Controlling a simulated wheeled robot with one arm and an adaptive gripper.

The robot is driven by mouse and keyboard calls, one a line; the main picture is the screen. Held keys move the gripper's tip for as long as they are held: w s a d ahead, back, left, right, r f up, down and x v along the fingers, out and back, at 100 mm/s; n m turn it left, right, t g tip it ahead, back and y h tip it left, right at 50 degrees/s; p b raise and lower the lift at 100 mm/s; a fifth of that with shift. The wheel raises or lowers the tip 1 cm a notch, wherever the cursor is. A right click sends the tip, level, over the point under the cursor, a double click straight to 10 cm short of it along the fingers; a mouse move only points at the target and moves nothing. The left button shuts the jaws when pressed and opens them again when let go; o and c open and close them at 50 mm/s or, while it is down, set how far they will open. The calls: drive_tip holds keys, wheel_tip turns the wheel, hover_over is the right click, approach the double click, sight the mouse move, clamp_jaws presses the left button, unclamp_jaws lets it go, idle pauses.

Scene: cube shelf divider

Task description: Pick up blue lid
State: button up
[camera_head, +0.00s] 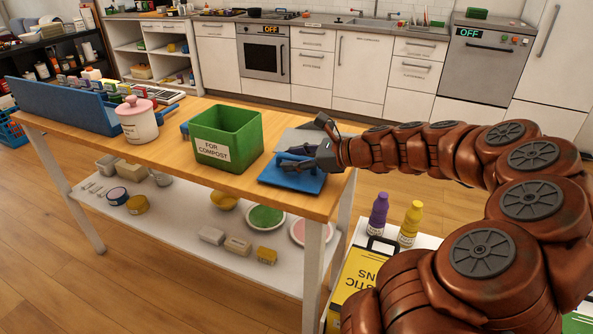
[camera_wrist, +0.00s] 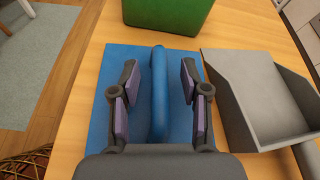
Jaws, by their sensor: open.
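The blue lid (camera_head: 293,179) is a flat square with a raised bar handle, lying on the right end of the wooden table. It also shows in the wrist view (camera_wrist: 183,66), where its bar handle (camera_wrist: 158,92) runs lengthwise through the middle. My gripper (camera_head: 288,162) is low over the lid. In the wrist view, my gripper (camera_wrist: 156,78) is open, with one finger on each side of the handle and a visible gap on both sides. The lid's near part is hidden behind my gripper's body.
A green compost bin (camera_head: 228,138) stands just left of the lid. A grey dustpan-like tray (camera_wrist: 258,90) lies close on the lid's right in the wrist view. A white jar with a pink lid (camera_head: 138,120) and a blue divider (camera_head: 62,102) stand farther left on the table (camera_head: 90,135).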

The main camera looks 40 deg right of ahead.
drive_tip(key=shift+c, duration=0.5)
clamp_jaws()
drive_tip(key=shift+r, duration=1.8)
drive_tip(key=s+a+r+b, duration=0.1)
drive_tip(key=s+a, duration=0.6)
drive_tip(key=s, duration=0.7)
drive_tip(key=shift+a+r, duration=0.15)
drive_tip(key=shift+r, duration=0.05)
